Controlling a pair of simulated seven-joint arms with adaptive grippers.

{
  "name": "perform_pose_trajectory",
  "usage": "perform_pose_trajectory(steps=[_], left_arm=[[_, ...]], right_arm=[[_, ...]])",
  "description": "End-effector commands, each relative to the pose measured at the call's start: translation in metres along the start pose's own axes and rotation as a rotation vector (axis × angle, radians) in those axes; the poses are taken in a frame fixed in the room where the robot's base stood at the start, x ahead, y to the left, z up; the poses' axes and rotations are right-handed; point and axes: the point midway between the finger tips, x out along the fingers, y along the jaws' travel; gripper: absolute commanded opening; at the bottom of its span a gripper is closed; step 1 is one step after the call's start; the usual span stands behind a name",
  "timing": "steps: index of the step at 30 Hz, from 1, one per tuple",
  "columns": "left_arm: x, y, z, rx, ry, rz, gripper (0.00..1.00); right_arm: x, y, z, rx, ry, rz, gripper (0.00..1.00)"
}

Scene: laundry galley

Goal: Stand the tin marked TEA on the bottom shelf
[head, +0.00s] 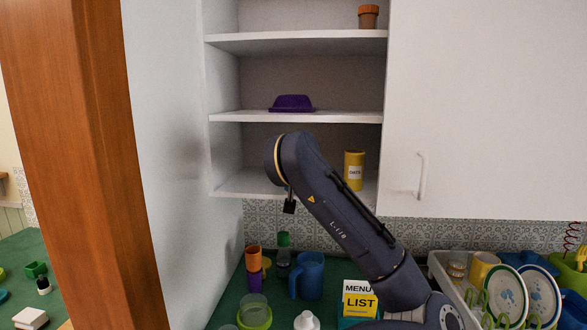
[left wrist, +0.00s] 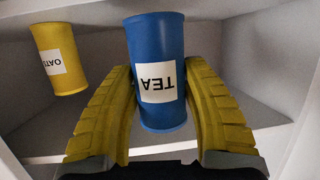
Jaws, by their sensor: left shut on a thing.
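The blue tin marked TEA (left wrist: 158,45) stands between the two yellow-padded fingers of my left gripper (left wrist: 157,72) in the left wrist view, where its label is upside down. The gripper is shut on it. In the head view the tin and the fingers are hidden behind my arm, which reaches up to the bottom shelf (head: 235,184). The yellow OATS tin (head: 354,170) stands on that shelf, right of the arm; it also shows at the left of the left wrist view (left wrist: 60,58), apart from the TEA tin. I cannot tell whether the TEA tin touches the shelf. My right gripper is out of view.
A purple dish (head: 292,103) sits on the middle shelf above, and a terracotta pot (head: 368,16) on the top shelf. A closed cabinet door (head: 480,110) is at the right. Below, the counter holds a blue jug (head: 309,276), a menu box (head: 359,301) and a dish rack (head: 442,264).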

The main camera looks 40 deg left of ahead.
Motion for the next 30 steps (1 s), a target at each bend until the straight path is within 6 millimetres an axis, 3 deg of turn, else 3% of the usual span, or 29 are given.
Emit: perform_pose_trajectory(steps=[30], left_arm=[[0.095,0.01,-0.02,0.001,0.0,0.0,0.07]], right_arm=[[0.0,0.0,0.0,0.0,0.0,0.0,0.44]])
